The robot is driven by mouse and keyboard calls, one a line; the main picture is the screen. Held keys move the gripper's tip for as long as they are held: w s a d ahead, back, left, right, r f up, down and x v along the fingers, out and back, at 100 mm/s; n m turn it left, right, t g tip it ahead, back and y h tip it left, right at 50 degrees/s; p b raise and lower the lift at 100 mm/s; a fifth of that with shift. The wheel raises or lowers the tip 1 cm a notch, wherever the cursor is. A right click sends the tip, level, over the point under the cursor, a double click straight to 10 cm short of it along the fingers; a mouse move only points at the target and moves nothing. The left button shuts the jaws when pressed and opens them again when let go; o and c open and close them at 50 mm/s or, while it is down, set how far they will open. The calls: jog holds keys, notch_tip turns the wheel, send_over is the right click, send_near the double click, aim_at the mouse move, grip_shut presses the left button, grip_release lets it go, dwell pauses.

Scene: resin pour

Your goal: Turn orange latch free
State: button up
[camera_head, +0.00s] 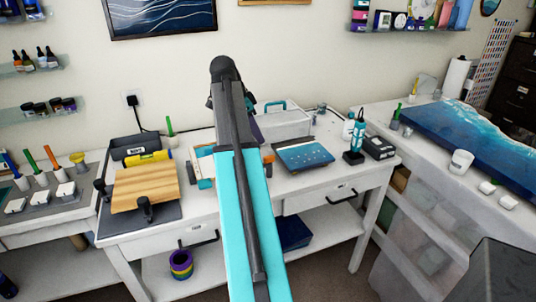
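A wooden board (145,187) with dark clamps lies left of the item. A blue panel (303,156) lies to the right, beside a teal bottle (357,135) and a black box (379,147). A white toolbox (285,122) with a teal handle stands behind.

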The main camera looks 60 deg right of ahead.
aim_at(268, 156)
jog(key=shift+p+x, duration=1)
jog(key=shift+x, duration=4.45)
jog(key=shift+c, duration=0.4)
grip_shut()
